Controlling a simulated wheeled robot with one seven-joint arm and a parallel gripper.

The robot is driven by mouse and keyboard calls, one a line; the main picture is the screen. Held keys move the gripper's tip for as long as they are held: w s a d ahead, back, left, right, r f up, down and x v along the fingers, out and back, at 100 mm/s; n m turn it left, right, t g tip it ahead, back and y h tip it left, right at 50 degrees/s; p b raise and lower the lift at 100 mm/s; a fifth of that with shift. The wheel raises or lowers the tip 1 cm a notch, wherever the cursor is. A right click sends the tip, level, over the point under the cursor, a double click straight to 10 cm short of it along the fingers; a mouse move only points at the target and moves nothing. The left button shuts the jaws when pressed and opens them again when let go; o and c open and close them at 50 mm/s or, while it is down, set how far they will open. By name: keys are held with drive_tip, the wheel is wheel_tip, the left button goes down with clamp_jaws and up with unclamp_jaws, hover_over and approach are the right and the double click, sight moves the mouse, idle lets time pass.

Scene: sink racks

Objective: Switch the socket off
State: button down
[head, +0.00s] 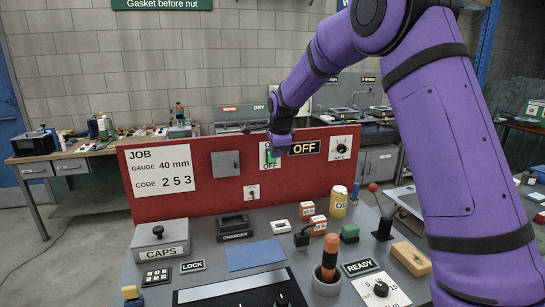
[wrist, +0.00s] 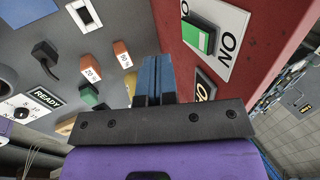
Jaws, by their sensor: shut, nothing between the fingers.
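A white switch plate with a green rocker (head: 273,156) is on the red upright panel, partly hidden behind my gripper (head: 280,143) in the head view. OFF is printed at the plate's lower end. In the wrist view the green rocker (wrist: 197,36) is at upper right, with ON printed beside it. My gripper's blue fingers (wrist: 158,62) are together and empty, apart from the rocker in that view. A smaller white plate (head: 252,192) sits lower on the panel; its lettering is too small to read. I cannot tell which plate is the socket.
A black OFF sign (head: 305,148) is right of the switch plate, and a grey box (head: 225,164) is to its left. A dial plate (head: 342,148) is farther right. A charger (head: 233,225), several blocks, a yellow can (head: 339,201) and a red-knobbed lever (head: 380,212) stand on the bench below.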

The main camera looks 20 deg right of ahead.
drive_tip(key=v, duration=0.8)
drive_tip(key=shift+w+r, duration=0.2)
drive_tip(key=shift+r, duration=0.05)
